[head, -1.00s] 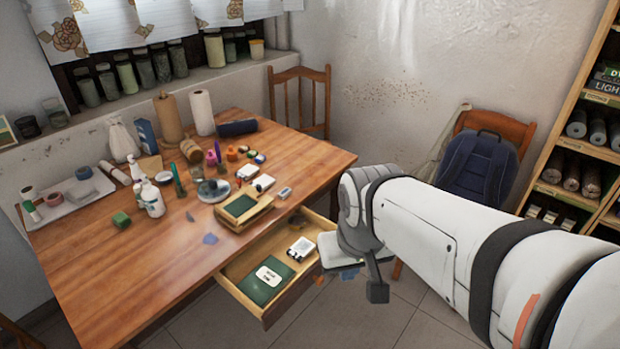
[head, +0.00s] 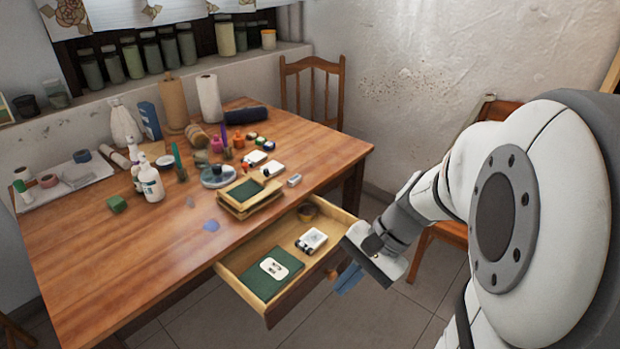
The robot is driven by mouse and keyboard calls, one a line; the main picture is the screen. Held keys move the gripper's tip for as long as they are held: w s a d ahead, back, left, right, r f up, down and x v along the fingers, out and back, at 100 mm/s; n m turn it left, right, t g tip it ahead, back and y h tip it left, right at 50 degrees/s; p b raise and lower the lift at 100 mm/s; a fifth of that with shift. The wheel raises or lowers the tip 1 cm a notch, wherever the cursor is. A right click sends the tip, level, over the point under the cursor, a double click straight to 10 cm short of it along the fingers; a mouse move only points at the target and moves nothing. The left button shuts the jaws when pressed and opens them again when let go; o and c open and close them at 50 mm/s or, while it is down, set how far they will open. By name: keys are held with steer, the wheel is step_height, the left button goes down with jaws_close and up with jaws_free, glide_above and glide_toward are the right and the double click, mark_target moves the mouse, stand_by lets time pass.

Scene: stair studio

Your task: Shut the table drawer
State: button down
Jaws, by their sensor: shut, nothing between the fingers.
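The wooden table drawer (head: 289,301) stands pulled out from the table (head: 110,262) in the head view. Inside lie a dark green book (head: 256,275) with a white label, a small white and black item (head: 311,241), and a round brown item (head: 307,212) at the back. A small orange-brown knob (head: 332,274) shows at the drawer front. My gripper (head: 349,278) is shut and empty, just outside the drawer front, close to the knob. Its blue tips point down and left. I cannot tell whether it touches the drawer.
The tabletop holds stacked wooden trays (head: 246,197), white bottles (head: 151,181), paper rolls (head: 209,104) and small jars. One wooden chair (head: 312,92) stands behind the table, another (head: 447,235) to the right. Tiled floor is open below the drawer.

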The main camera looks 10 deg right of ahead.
steer(key=w+d+f+m+t+y+b, duration=0.55)
steer(key=f+m+b, duration=0.3)
steer(key=f, duration=0.25)
steer(key=w+d+f+m+t+h+b, duration=0.1)
steer(key=w+d+f+m+t+b, duration=0.15)
steer(key=d+m+t, duration=0.4)
steer(key=w+d+f+m+t+h+b, duration=0.1)
steer(key=w+d+f+m+t+b, duration=0.2)
steer(key=d, duration=0.6)
steer(key=a+b+x, duration=0.1)
steer(key=b+x, duration=0.4)
steer(key=x, duration=0.8)
steer(key=shift+s+f+m, duration=0.2)
steer(key=shift+s+m, duration=0.2)
steer(key=shift+a, duration=0.15)
steer(key=shift+w, duration=0.1)
